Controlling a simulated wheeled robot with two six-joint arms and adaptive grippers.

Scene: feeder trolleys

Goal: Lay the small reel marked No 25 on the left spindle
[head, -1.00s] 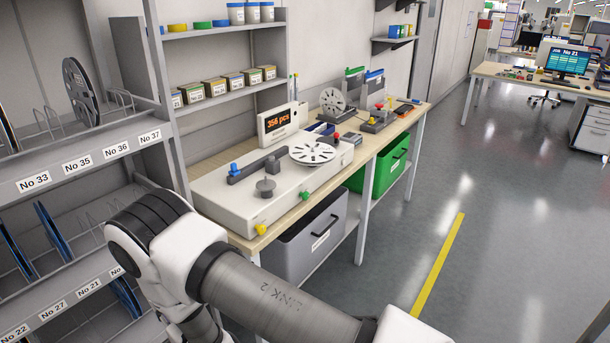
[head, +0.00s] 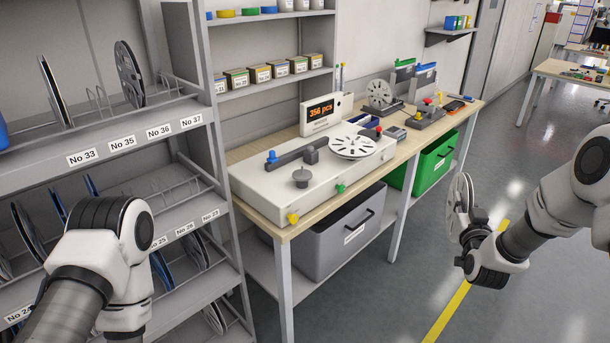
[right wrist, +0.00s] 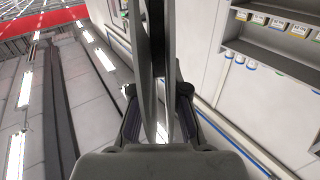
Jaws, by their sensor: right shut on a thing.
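My right gripper (head: 474,232) is shut on a small pale reel (head: 459,198), held upright in the air right of the bench. In the right wrist view the reel (right wrist: 142,50) stands edge-on between the fingers (right wrist: 158,105); no number on it can be read. The left spindle (head: 301,178) is a bare grey hub on the left of the white counting machine (head: 280,198). A white slotted disc (head: 353,147) lies flat on the machine's right side. My left arm comes in at lower left; its gripper is out of sight.
A shelf rack (head: 130,133) with upright reels and numbered labels stands at left. The wooden bench (head: 270,229) carries the machine, a display reading 356 pcs (head: 320,112) and more fixtures behind. A grey bin (head: 340,232) and a green bin (head: 432,165) are below. The floor at right is open.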

